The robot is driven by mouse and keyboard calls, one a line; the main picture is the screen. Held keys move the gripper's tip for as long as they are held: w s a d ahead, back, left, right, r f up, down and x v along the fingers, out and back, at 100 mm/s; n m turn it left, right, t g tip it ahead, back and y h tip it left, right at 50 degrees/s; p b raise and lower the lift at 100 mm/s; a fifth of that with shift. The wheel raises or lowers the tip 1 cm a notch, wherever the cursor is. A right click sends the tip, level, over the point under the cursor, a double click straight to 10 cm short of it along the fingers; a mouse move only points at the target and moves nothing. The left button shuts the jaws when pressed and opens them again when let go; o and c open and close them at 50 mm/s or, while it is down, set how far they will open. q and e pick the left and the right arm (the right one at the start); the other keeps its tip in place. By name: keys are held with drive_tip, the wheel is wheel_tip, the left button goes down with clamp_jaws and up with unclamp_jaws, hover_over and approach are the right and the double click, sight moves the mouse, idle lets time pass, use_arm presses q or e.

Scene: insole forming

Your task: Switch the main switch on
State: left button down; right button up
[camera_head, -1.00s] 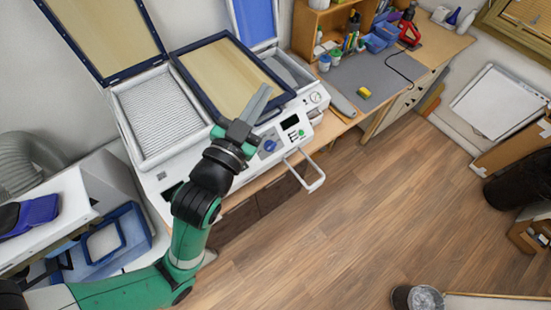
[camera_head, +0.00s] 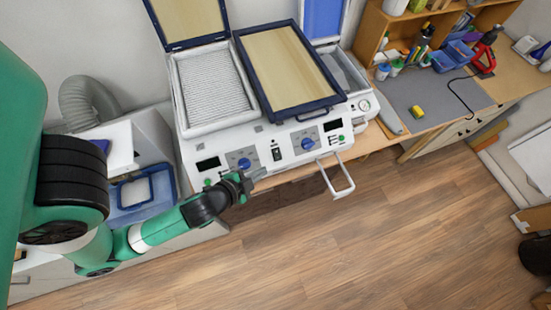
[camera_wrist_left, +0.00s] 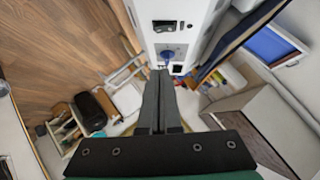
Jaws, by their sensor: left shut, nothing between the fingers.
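The main switch, a small black rocker (camera_head: 277,154), sits mid-panel on the white machine's front (camera_head: 262,150) in the head view, between two blue knobs. My left gripper (camera_head: 261,174) is shut and empty. Its fingertips are just in front of the panel, a little below and left of the switch; I cannot tell whether they touch anything. In the left wrist view the shut fingers (camera_wrist_left: 160,78) point at the panel, with a blue knob (camera_wrist_left: 167,57) just past the tips. A small dark part beside them may be the switch. My right gripper is not in view.
A metal handle (camera_head: 337,178) juts out of the machine's front, right of the gripper. A framed panel (camera_head: 290,68) lies on top of the machine. A workbench with a grey mat (camera_head: 430,98) stands to the right. The wooden floor in front is clear.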

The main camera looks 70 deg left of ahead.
use_arm(q)
drive_tip(key=b, duration=0.1)
approach(284, 156)
drive_tip(key=w+r, duration=0.1)
drive_tip(key=w, duration=0.1)
drive_tip(key=f, duration=0.1)
drive_tip(key=a+f, duration=0.2)
drive_tip(key=shift+w+f, duration=0.15)
drive_tip(key=shift+w, duration=0.15)
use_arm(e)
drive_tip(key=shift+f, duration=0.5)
use_arm(q)
drive_tip(key=shift+d+f, duration=0.1)
drive_tip(key=shift+f, duration=0.05)
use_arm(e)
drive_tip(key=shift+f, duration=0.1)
